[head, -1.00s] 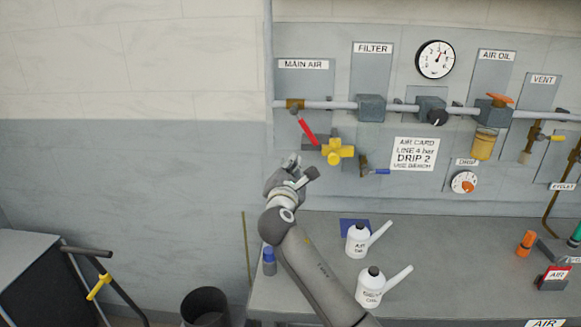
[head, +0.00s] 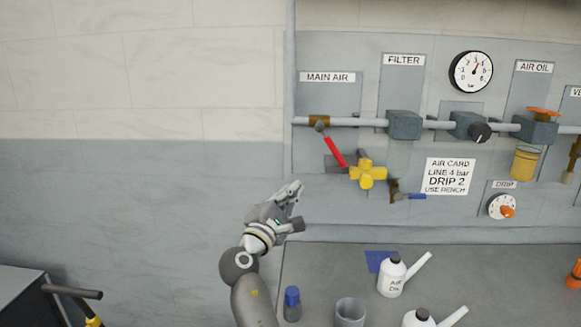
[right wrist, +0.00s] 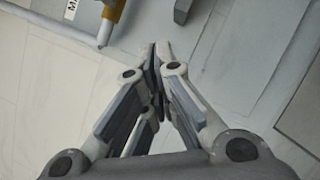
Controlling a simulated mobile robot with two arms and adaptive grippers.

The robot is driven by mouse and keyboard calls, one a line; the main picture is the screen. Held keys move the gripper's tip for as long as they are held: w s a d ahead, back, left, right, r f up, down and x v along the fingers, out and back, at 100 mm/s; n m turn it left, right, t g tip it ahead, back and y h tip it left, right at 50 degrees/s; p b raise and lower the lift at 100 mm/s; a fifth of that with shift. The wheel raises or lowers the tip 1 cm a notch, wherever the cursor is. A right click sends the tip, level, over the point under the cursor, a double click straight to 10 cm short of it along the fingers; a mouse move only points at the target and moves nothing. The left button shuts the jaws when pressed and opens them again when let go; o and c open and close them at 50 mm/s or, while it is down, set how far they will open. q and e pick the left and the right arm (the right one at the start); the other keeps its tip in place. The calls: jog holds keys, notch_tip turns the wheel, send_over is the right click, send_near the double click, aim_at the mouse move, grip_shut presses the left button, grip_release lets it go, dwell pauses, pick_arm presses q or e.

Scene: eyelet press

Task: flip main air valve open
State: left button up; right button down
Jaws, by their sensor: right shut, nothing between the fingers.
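The main air valve's red lever (head: 335,152) hangs from its pivot on the pipe, sloping down to the right, under the MAIN AIR label (head: 327,77). Its lower end is close to a yellow cross-shaped knob (head: 367,174). My right gripper (head: 296,187) is below and left of the lever, apart from it in the picture. In the right wrist view the right gripper (right wrist: 158,58) has its fingers together with nothing between them. A brass-coloured part (right wrist: 114,14) shows at the top left there, by a partly cut-off label. My left gripper is out of view.
A blue-handled tap (head: 409,196) sits right of the yellow knob. Below, the bench (head: 320,262) holds a blue-capped bottle (head: 292,306), a grey cup (head: 350,312) and white oil bottles (head: 394,278). The wall left of the panel is bare.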

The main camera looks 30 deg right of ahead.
aim_at(332, 146)
pick_arm(q)
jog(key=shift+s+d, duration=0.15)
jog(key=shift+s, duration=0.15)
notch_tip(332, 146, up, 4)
jog(key=p, duration=0.4)
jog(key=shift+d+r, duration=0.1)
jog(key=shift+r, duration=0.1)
pick_arm(e)
jog(key=w+d+r, duration=0.3)
jog(key=d+r, duration=0.1)
jog(key=d, duration=0.6)
jog(key=shift+w+d+r, duration=0.15)
jog(key=shift+w+r, duration=0.05)
jog(key=shift+r, duration=0.05)
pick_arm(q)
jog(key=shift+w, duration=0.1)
pick_arm(e)
jog(key=shift+d, duration=0.15)
